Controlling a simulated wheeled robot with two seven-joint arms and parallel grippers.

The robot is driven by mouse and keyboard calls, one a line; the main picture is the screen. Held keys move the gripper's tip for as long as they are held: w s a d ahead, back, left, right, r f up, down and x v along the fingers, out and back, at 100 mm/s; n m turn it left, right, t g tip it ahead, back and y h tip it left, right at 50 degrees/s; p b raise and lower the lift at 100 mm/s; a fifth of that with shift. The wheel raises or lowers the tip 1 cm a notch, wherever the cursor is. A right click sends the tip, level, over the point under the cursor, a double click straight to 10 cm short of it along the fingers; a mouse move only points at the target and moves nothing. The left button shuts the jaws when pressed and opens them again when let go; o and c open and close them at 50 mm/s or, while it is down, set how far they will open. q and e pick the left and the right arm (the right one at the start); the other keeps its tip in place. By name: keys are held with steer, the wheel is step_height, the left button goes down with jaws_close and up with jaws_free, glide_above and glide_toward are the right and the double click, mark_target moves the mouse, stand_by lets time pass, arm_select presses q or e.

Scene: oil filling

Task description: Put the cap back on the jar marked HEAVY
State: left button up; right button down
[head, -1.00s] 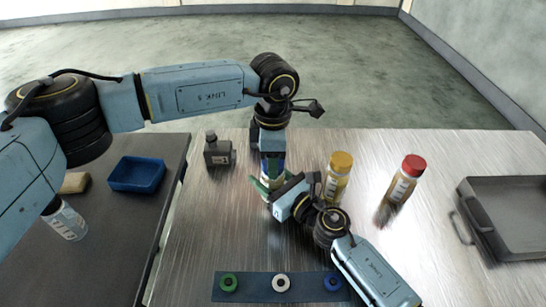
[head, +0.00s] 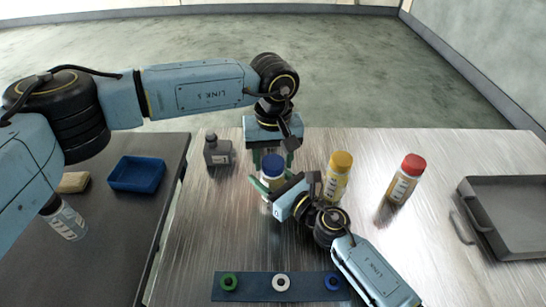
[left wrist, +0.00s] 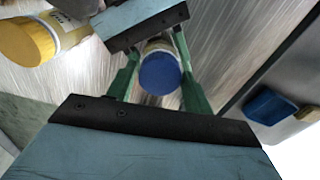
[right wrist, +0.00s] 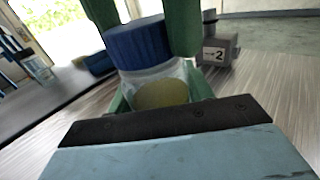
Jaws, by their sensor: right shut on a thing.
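A clear jar (right wrist: 160,82) with a blue cap (head: 272,165) on its mouth stands upright near the middle of the metal table. Pale yellow oil shows in its lower part; its label cannot be read. My right gripper (head: 267,188) is shut on the jar body from the front right. My left gripper (left wrist: 158,78) points down from above, with its green fingers apart on either side of the blue cap. The cap also shows between those fingers in the right wrist view (right wrist: 138,42).
A yellow-capped jar (head: 337,178) and a red-capped jar (head: 405,180) stand to the right. A grey canister (head: 217,152) is behind left. A grey tray (head: 480,212) lies far right; a blue bin (head: 137,174) sits on the dark left table. A mat (head: 255,287) holds coloured rings.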

arm_select(q)
steer(key=o, duration=0.3)
steer(key=shift+o, duration=0.2)
step_height(320, 180, up, 12)
stand_by(0.4)
arm_select(e)
steer(key=c, duration=0.5)
jaws_free()
steer(key=shift+d, duration=0.1)
